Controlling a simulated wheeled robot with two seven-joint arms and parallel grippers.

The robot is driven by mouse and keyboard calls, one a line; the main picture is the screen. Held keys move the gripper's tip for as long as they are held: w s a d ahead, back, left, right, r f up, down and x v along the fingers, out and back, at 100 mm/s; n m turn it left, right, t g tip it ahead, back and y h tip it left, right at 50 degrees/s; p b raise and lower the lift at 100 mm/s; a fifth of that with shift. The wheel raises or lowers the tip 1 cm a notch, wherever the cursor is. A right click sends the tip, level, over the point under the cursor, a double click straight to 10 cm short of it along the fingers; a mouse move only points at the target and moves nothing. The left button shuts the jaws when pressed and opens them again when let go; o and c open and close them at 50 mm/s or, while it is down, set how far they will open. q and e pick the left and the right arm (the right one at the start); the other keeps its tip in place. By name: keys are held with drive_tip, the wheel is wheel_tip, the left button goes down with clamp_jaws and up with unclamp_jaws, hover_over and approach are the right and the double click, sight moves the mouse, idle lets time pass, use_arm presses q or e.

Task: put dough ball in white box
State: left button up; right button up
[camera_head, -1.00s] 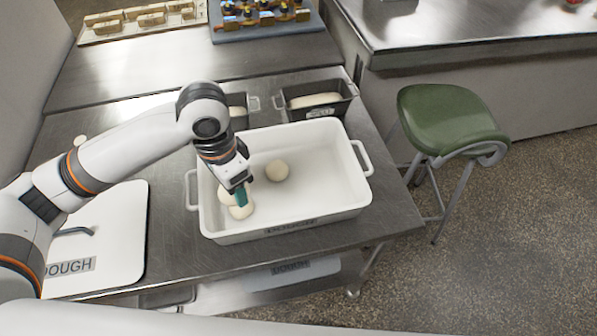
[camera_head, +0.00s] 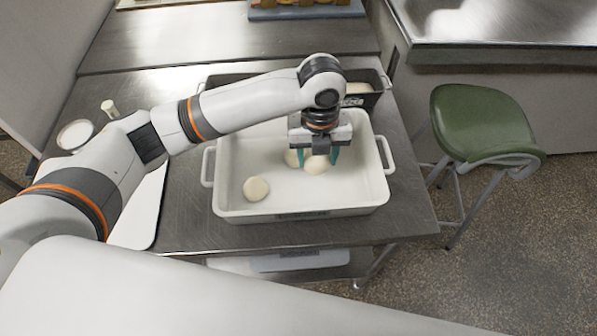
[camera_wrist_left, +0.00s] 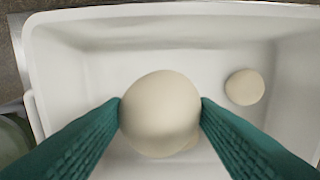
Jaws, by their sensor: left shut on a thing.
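The white box (camera_head: 226,171) stands on the metal table, with handles at both ends. My left gripper (camera_head: 318,160) is over the box, its teal fingers pointing down on both sides of a pale dough ball (camera_head: 317,165). In the left wrist view the fingers press on both sides of this dough ball (camera_wrist_left: 160,112). A second dough ball (camera_head: 291,158) is close behind it, partly hidden; a sliver shows below the held ball in the wrist view. A third dough ball (camera_head: 256,189) lies apart on the box floor at the left. My right gripper is not in view.
A dark tin (camera_head: 372,98) with dough stands behind the box, largely behind my arm. A green stool (camera_head: 480,120) is at the right. A small white dish (camera_head: 75,134) and a white lid (camera_head: 140,220) lie at the left. The box's left part is mostly clear.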

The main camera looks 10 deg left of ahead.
sight(330, 188)
use_arm(q)
drive_tip(key=m, duration=0.1)
drive_tip(key=d+m, duration=0.2)
drive_tip(key=m, duration=0.1)
drive_tip(key=shift+w+f, duration=0.2)
drive_tip(key=shift+w, duration=0.15)
drive_tip(key=f+m, duration=0.1)
drive_tip(key=f, duration=0.2)
drive_tip(key=d+f+m+p, duration=0.1)
drive_tip(key=f+m, duration=0.1)
drive_tip(key=f, duration=0.1)
drive_tip(key=f+m+p, duration=0.1)
drive_tip(key=f, duration=0.3)
drive_tip(key=shift+w+d+m, duration=0.25)
drive_tip(key=shift+d+m, duration=0.1)
drive_tip(key=shift+m, duration=0.05)
drive_tip(key=shift+f, duration=0.2)
drive_tip(key=shift+f, duration=0.15)
drive_tip(key=o, duration=1)
